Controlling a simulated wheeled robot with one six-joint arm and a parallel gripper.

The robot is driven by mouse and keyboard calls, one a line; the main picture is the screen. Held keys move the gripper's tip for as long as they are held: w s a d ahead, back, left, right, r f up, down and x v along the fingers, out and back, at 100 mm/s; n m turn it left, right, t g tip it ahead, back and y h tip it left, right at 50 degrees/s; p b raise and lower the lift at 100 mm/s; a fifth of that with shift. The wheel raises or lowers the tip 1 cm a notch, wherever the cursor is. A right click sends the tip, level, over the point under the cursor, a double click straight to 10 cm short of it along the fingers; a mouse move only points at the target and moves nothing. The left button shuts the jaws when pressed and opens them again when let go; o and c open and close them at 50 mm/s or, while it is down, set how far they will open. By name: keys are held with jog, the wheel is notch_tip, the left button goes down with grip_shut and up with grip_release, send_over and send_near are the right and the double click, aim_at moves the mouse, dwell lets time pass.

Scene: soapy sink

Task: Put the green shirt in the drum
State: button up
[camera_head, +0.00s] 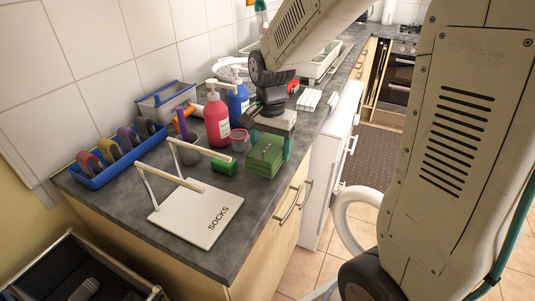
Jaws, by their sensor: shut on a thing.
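The green shirt (264,157) is a folded green bundle near the front edge of the grey counter. My gripper (268,142) points down over it, with its teal fingers at the sides of the bundle, shut on it. Whether the shirt touches the counter is hard to tell. A white ring (345,213), which looks like an open round washer door, shows low on the right, partly behind my arm. The inside of the drum is hidden.
A white board marked SOCKS (196,214) with a raised frame, a small green block (224,167), a pink pump bottle (217,122) and a blue bottle (238,103) stand nearby. A blue tray (91,182) holds several coloured items. A dark bin (52,263) is lower left.

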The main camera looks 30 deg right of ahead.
jog(key=shift+w+a+f, duration=0.1)
jog(key=shift+w, duration=0.6)
jog(key=shift+f, duration=1.7)
jog(key=shift+f, duration=0.15)
jog(key=o, duration=1.1)
jog(key=shift+c, duration=0.2)
